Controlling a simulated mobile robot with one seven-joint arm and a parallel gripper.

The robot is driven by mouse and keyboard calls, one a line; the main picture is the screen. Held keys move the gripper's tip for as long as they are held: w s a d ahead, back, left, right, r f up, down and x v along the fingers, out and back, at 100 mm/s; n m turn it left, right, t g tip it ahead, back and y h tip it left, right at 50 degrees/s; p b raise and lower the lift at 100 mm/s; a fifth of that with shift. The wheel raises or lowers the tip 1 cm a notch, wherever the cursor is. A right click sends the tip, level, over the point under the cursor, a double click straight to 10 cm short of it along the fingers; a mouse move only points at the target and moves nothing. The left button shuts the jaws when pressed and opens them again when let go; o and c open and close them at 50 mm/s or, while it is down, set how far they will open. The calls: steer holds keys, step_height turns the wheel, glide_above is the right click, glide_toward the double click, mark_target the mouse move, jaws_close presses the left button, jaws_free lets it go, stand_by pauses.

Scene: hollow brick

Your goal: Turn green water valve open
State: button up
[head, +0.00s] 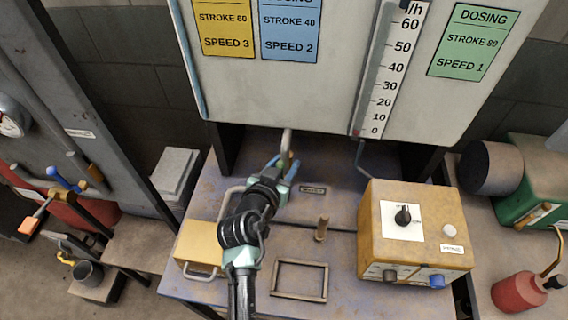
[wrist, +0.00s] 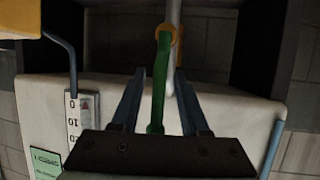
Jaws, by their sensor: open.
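The green valve handle (wrist: 160,85) shows in the wrist view as a long, narrow lever. Its far end meets an orange-brass fitting (wrist: 168,38) on a pale pipe (wrist: 174,14). My gripper (wrist: 159,72) is open, with one finger on each side of the handle and visible gaps between. In the head view my gripper (head: 284,164) is below the white panel, by the lower end of the grey pipe (head: 287,140). There the gripper mostly hides the handle, and I cannot make out its turn.
The white panel (head: 290,95) with dosing labels and a flow scale (head: 391,70) hangs just above my gripper. A yellow control box (head: 375,235) stands to the right on the bench. A yellow case (head: 205,240) is at left. A short peg (head: 322,229) stands between.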

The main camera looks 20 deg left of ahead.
steer(key=b+v, duration=0.2)
steer(key=v, duration=1.1)
stand_by(0.4)
steer(key=w+d+r+t, duration=0.2)
steer(key=w+r, duration=0.1)
steer(key=r, duration=0.6)
steer(key=w+d+r+m+t, duration=0.1)
steer(key=w+d+r+t, duration=0.15)
steer(key=r, duration=0.65)
steer(key=w+d+r+t, duration=0.2)
steer(key=d+r, duration=0.1)
steer(key=r, duration=0.6)
steer(key=s+d+r+t, duration=0.2)
steer(key=s+d+r, duration=0.1)
steer(key=r, duration=0.5)
steer(key=s+d+r+t, duration=0.3)
steer(key=r, duration=0.5)
steer(key=s+d+r+t+h, duration=0.1)
steer(key=s+d+r, duration=0.3)
steer(key=r, duration=0.4)
steer(key=shift+t, duration=0.75)
